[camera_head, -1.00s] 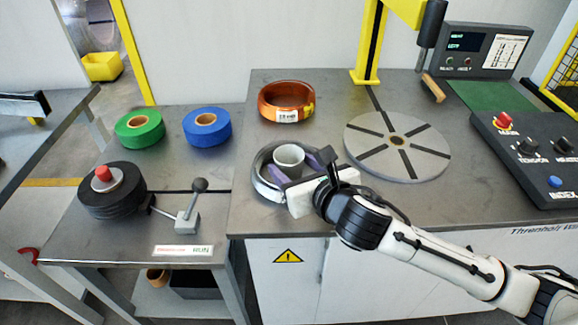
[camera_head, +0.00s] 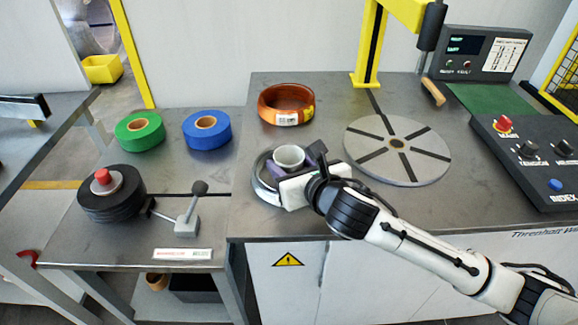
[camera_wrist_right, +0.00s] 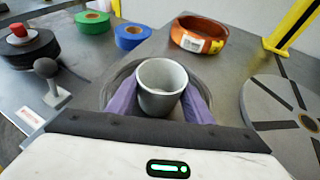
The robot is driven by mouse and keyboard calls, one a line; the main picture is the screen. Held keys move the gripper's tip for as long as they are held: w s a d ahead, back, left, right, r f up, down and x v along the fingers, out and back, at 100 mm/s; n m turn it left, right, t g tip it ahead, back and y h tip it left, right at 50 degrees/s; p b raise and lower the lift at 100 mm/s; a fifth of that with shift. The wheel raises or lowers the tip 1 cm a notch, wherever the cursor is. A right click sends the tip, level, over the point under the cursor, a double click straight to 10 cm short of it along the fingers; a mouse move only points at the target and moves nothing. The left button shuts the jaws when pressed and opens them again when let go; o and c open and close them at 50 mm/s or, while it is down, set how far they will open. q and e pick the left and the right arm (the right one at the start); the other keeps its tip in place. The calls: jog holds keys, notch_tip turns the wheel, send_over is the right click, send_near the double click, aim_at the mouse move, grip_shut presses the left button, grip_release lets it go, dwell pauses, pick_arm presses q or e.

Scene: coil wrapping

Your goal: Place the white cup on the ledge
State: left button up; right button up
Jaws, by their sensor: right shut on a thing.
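The white cup (camera_head: 289,158) stands upright inside a silver ring-shaped coil (camera_head: 264,187) at the left front of the right-hand table. It also shows in the right wrist view (camera_wrist_right: 161,88), seen from above and empty. My right gripper (camera_head: 288,170) reaches in from the right, and its purple fingers lie on either side of the cup, shut on it. In the right wrist view, the fingers (camera_wrist_right: 160,102) touch the cup's sides. Whether the cup's base rests on the table is hidden. My left gripper is not in view. I cannot tell which surface is the ledge.
An orange coil (camera_head: 286,103) stands behind the cup. A grey slotted turntable (camera_head: 398,149) and a control panel (camera_head: 535,160) are to the right. The left table holds green tape (camera_head: 139,131), blue tape (camera_head: 207,128), a black roll (camera_head: 112,199) and a lever (camera_head: 188,215).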

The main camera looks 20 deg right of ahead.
jog(key=s+d+r, duration=0.2)
jog(key=s+r, duration=0.2)
jog(key=r, duration=0.5)
jog(key=s+d+r+m+h+p, duration=0.1)
jog(key=s+d+r, duration=0.1)
jog(key=r, duration=0.7)
jog(key=shift+s+d+r, duration=0.3)
jog(key=shift+s+r, duration=0.1)
jog(key=shift+s, duration=0.5)
